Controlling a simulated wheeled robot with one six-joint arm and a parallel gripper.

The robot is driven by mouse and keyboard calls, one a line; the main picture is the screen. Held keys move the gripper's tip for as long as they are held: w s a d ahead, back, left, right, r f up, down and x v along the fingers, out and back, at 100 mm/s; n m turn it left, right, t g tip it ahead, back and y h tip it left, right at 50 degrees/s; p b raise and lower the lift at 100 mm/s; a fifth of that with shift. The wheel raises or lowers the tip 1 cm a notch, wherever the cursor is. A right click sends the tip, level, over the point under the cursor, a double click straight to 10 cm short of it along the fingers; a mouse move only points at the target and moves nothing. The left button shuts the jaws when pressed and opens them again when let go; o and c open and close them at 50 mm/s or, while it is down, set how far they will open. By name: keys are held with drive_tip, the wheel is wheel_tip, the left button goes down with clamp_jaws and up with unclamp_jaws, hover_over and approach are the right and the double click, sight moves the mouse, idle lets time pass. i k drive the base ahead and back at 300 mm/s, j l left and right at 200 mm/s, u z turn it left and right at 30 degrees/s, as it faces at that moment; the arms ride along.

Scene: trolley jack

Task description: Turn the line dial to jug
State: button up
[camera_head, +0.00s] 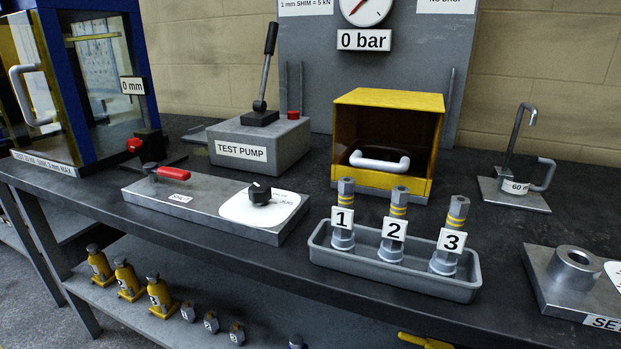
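The line dial is a black knob (260,193) on a white oval plate (262,208), at the right end of a flat grey block (215,212) on the bench. The lettering on the plate is too small to read, so I cannot tell which setting the knob points to. A small jug (516,187) marked 60 stands under a bent spout (524,125) on a grey plate at the right. My gripper does not show in this view.
A red-handled lever (170,174) sits on the same block, left of the dial. Behind are the test pump (262,140) with its upright black lever, and a yellow box (388,100). A grey tray (395,268) with numbered cylinders stands to the right. The gauge sign (364,40) reads 0 bar.

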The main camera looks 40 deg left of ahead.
sight(259, 194)
drive_tip(key=u, duration=2.05)
